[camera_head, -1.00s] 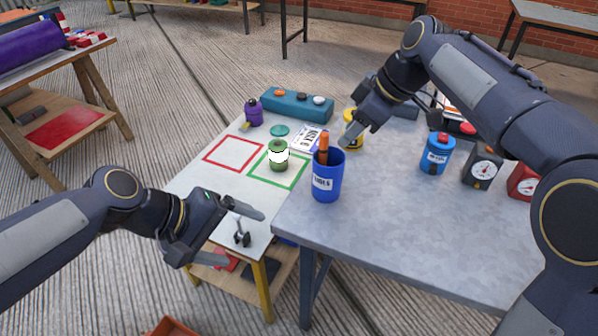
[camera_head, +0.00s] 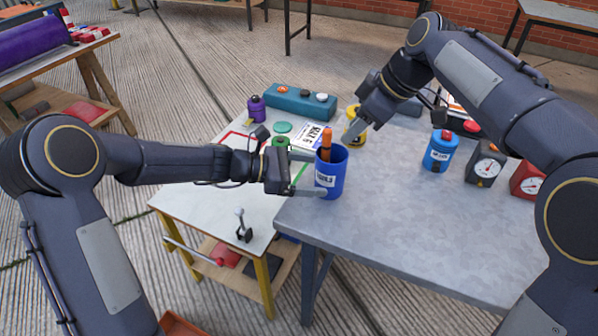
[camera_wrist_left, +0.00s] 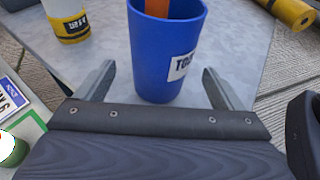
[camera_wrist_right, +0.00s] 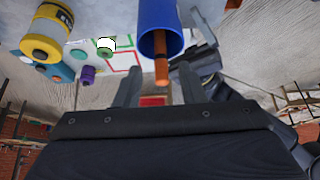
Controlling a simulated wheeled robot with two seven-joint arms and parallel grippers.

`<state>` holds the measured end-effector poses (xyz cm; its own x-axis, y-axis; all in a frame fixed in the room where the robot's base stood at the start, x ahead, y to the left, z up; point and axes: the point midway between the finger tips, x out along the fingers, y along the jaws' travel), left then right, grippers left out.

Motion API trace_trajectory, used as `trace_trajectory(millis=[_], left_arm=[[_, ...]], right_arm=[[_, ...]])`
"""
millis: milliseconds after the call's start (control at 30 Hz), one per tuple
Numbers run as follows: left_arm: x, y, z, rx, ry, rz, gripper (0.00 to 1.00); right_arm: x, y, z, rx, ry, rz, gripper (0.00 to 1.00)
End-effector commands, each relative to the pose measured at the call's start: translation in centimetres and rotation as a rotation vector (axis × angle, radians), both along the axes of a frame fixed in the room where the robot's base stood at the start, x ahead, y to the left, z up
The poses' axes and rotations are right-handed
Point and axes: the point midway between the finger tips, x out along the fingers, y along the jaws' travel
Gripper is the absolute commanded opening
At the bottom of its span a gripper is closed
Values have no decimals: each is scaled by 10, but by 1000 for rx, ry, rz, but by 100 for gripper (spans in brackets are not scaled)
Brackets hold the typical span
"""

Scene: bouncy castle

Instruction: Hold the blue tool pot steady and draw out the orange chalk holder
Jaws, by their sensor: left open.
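The blue tool pot (camera_head: 331,180) stands upright on the grey table's near-left corner. The orange chalk holder (camera_head: 326,146) sticks up out of it; its lower part is hidden inside. My left gripper (camera_head: 311,171) is open at the pot's left side, fingers reaching toward it. In the left wrist view the pot (camera_wrist_left: 163,65) stands ahead between the spread fingers, with gaps on both sides. My right gripper (camera_head: 364,132) is open and empty, above and right of the pot. In the right wrist view the chalk holder (camera_wrist_right: 161,68) appears between its fingers, farther off.
A blue canister (camera_head: 438,153) and a dark dial box (camera_head: 485,164) stand to the right. The white table (camera_head: 196,195) on the left holds a green jar (camera_head: 281,142). The grey table's front (camera_head: 430,235) is clear.

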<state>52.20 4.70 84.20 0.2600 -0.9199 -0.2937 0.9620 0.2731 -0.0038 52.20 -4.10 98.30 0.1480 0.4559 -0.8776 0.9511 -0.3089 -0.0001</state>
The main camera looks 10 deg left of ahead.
Motion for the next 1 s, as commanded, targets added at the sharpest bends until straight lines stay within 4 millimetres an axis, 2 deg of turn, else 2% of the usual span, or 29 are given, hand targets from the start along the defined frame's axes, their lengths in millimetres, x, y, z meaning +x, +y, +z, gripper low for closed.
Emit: trace_trajectory(millis=[100, 300, 700, 1000], left_arm=[[4, -20, -6, 0, 0, -5, 88], [11, -41, -13, 2, -2, -3, 88], [13, -48, -15, 3, -3, -1, 88], [13, -47, -15, 3, -3, -1, 49]], right_arm=[[0, 0, 0, 0, 0, 0, 36], [0, 0, 0, 0, 0, 0, 36], [0, 0, 0, 0, 0, 0, 36], [0, 0, 0, 0, 0, 0, 36]])
